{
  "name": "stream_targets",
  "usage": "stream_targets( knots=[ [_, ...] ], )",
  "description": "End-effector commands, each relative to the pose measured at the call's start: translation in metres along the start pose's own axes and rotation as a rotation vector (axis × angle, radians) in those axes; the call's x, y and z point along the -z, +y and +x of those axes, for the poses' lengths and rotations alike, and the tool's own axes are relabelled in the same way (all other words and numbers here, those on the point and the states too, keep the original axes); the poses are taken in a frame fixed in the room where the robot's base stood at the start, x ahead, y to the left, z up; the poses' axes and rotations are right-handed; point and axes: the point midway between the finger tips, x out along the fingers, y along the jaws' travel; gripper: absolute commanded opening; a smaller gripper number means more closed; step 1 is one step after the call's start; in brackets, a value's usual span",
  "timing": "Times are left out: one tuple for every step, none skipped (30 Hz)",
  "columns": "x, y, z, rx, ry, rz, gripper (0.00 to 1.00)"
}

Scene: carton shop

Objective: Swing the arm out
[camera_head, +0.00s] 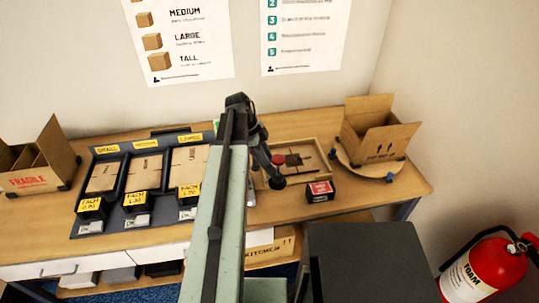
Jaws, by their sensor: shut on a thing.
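My arm reaches up through the middle of the view, and its dark wrist bends down over the right part of the bench. My gripper (274,172) is at the lower end of that wrist, at the left part of a shallow wooden tray (317,144). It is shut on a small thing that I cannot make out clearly. A small red and dark item (292,160) shows right beside the gripper. I cannot tell whether it is held or lies in the tray.
An open carton (378,132) stands on a round board at the right. A red and black box (320,191) sits before the tray. Flat cartons fill a dark rack (82,188) at left, beside a FRAGILE carton (35,175). A fire extinguisher (485,275) stands at lower right.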

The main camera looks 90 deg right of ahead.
Motion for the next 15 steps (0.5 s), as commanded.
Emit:
stream_targets(
  knots=[
    [-0.0011, -0.0011, -0.0006, -0.003, -0.002, 0.016, 0.0],
    [-0.0012, -0.0008, -0.0006, -0.006, -0.002, 0.026, 0.0],
    [-0.0013, -0.0003, -0.0007, -0.011, -0.001, 0.037, 0.0],
    [-0.0014, 0.0001, -0.0007, -0.014, -0.001, 0.045, 0.0],
    [-0.0014, 0.0004, -0.0008, -0.017, -0.001, 0.052, 0.0],
    [-0.0015, 0.0008, -0.0008, -0.02, -0.001, 0.06, 0.0],
    [-0.0015, 0.0011, -0.0008, -0.022, -0.001, 0.064, 0.0],
    [-0.0016, 0.0013, -0.0008, -0.024, -0.001, 0.068, 0.0],
    [-0.0016, 0.0015, -0.0008, -0.026, -0.001, 0.072, 0.0],
    [-0.0017, 0.0017, -0.0008, -0.027, -0.001, 0.074, 0.0],
    [-0.0017, 0.0019, -0.0008, -0.028, -0.001, 0.076, 0.0],
    [-0.0018, 0.002, -0.0008, -0.028, -0.002, 0.078, 0.0],
    [-0.0018, 0.0021, -0.0008, -0.029, -0.002, 0.078, 0.0],
    [-0.0018, 0.0022, -0.0008, -0.029, -0.002, 0.079, 0.0],
    [-0.0017, 0.0023, -0.0007, -0.029, -0.002, 0.079, 0.0]
  ],
)
